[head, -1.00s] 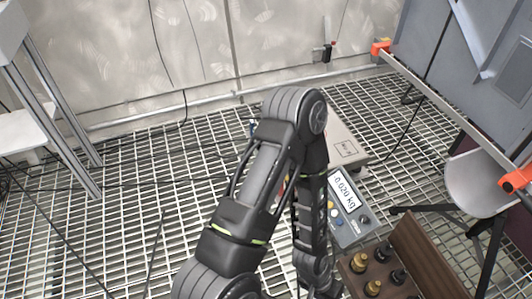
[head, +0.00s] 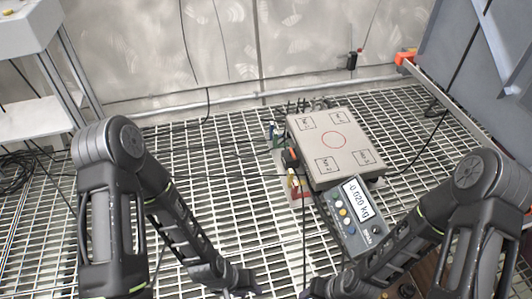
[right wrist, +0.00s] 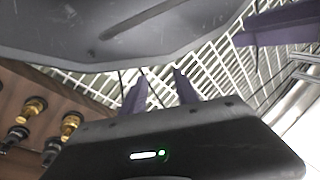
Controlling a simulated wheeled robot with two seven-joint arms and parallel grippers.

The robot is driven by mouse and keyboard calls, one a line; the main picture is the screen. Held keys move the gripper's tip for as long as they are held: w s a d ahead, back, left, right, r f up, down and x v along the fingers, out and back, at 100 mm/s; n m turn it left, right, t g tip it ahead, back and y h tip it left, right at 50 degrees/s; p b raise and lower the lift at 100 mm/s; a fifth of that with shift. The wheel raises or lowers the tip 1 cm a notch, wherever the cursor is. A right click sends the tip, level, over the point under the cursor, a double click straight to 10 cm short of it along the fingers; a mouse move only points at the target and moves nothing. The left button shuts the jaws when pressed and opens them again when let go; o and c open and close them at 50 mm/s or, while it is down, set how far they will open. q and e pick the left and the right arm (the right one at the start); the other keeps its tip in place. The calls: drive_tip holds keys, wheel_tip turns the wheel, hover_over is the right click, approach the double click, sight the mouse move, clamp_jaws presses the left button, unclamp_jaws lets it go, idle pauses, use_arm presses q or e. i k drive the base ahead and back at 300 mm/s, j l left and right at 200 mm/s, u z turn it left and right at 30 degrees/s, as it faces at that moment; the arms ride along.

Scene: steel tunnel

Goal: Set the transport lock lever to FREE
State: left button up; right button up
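A scale with a flat beige platform (head: 335,140) stands on the grating in the head view, its corners and a red circle marked. Its grey display panel (head: 352,215) reads about -0.020 kg and has knobs and coloured buttons. At the platform's left edge are a dark part with an orange end (head: 291,157) and a small yellow and red part (head: 294,182); I cannot tell which is the lock lever, nor its setting. My left gripper (head: 240,284) is low, in front of the scale and apart from it; its fingers are unclear. My right gripper's fingers (right wrist: 160,90) are apart and empty.
A brown rack with brass and black weights (right wrist: 45,125) shows at the left of the right wrist view. A metal frame table (head: 40,60) stands at the left. A grey cabinet and rail with an orange end (head: 405,57) stand at the right. Cables lie across the grating.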

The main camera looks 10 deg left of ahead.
sight(291, 152)
drive_tip(key=i+j, duration=0.3)
drive_tip(key=i, duration=0.2)
drive_tip(key=i+j, duration=0.3)
drive_tip(key=i, duration=0.2)
drive_tip(key=i+j+u, duration=0.1)
drive_tip(key=i+j, duration=0.2)
drive_tip(key=i, duration=0.2)
drive_tip(key=i+j, duration=0.3)
drive_tip(key=i, duration=0.2)
